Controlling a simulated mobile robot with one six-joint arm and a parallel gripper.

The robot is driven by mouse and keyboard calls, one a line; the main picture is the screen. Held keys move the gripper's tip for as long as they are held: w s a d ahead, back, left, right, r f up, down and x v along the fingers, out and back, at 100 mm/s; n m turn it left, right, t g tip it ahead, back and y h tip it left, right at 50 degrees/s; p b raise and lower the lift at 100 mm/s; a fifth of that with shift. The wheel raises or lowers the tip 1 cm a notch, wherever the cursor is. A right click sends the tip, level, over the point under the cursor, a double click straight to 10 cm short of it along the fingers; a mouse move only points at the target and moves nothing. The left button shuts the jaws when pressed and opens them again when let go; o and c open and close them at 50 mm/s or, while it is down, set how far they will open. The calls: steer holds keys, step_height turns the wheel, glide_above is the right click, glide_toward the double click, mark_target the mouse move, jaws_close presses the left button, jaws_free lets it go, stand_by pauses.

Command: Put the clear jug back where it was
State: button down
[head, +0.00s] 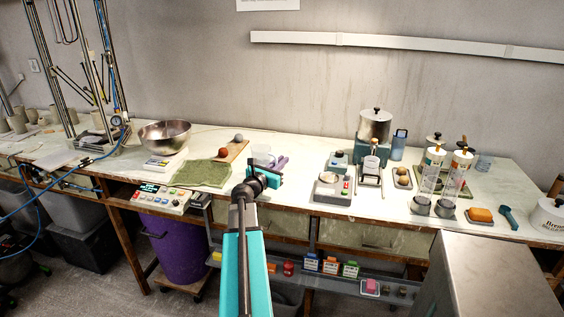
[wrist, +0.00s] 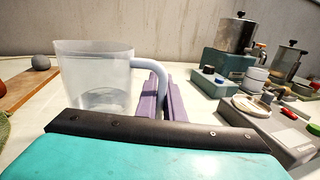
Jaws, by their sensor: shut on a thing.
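The clear jug (wrist: 95,80) stands upright in the wrist view, left of centre, with its pale handle (wrist: 150,64) on its right side. The handle's lower end disappears behind the black edge of my gripper (wrist: 150,128). In the head view the jug (head: 261,153) is just beyond my gripper (head: 264,174), near the middle of the worktop. I cannot tell whether the jug's base touches the worktop.
Purple bars (head: 280,163) are just right of the jug. A wooden board (head: 234,151) with balls and a green mat (head: 203,173) are to the left. A scale (head: 328,187) and a metal canister (head: 375,125) stand to the right. The worktop behind the jug looks clear.

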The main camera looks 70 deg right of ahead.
steer(key=shift+f, duration=0.1)
steer(key=c, duration=1.9)
jaws_free()
steer(key=shift+o, duration=0.2)
steer(key=shift+b+v, duration=0.8)
steer(key=shift+v, duration=5.2)
